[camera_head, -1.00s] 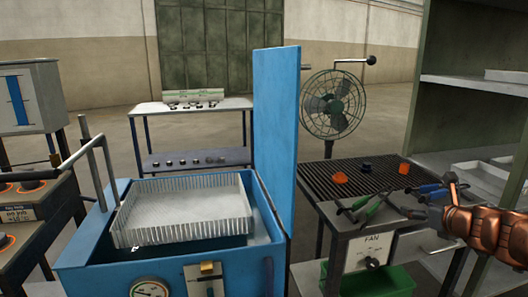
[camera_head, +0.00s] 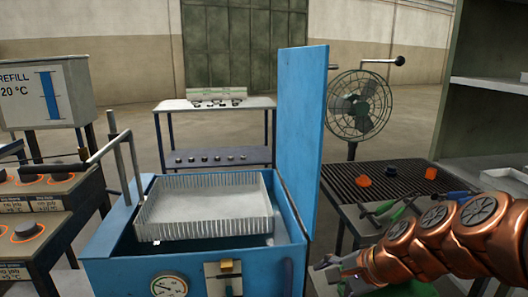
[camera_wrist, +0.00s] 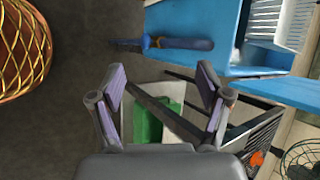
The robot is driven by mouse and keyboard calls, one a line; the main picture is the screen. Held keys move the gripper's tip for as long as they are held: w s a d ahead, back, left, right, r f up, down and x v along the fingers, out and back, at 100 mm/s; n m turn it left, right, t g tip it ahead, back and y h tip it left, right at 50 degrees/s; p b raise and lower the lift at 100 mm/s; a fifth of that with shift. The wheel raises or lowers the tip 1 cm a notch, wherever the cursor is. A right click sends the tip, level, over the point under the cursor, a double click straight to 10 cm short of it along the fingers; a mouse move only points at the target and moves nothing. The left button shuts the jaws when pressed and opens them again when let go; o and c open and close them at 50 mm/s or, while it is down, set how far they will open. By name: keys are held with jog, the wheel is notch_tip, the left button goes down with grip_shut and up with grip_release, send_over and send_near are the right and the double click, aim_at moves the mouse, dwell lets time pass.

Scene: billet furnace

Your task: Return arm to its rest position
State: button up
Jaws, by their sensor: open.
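My copper-coloured arm reaches in from the lower right of the head view. My gripper (camera_head: 330,270) is at its left end, in front of the fan table and close to the right side of the blue tank (camera_head: 120,270). In the wrist view my gripper (camera_wrist: 160,85) has its two fingers spread wide with nothing between the pads. A green bin (camera_wrist: 146,125) shows beyond the fingers, lower down and apart from them.
The tank's raised blue lid (camera_head: 302,130) stands left of my arm. A pale ribbed tray (camera_head: 205,230) sits in the tank. The grated fan table (camera_head: 345,180) holds orange and blue pieces and pliers. A fan (camera_head: 360,105) stands behind; shelves (camera_head: 490,130) are at right.

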jog(key=s+a+f+n+g+h, duration=0.1)
jog(key=s+f+n+g, duration=0.2)
jog(key=s, duration=0.4)
jog(key=s+a+f+n+g+h, duration=0.1)
jog(key=s+f+n+g+h, duration=0.1)
jog(key=s+n, duration=0.4)
jog(key=s+d+f+n+g+h, duration=0.2)
jog(key=s+d+n+g+h, duration=0.3)
jog(key=s, duration=0.6)
notch_tip(320, 180, up, 22)
jog(key=d+t+y+p, duration=0.1)
jog(key=t+y+p, duration=0.1)
jog(key=p, duration=1.8)
jog(key=shift+s+d+m+t, duration=0.2)
jog(key=shift+d+m+t, duration=0.1)
jog(key=shift+t, duration=0.3)
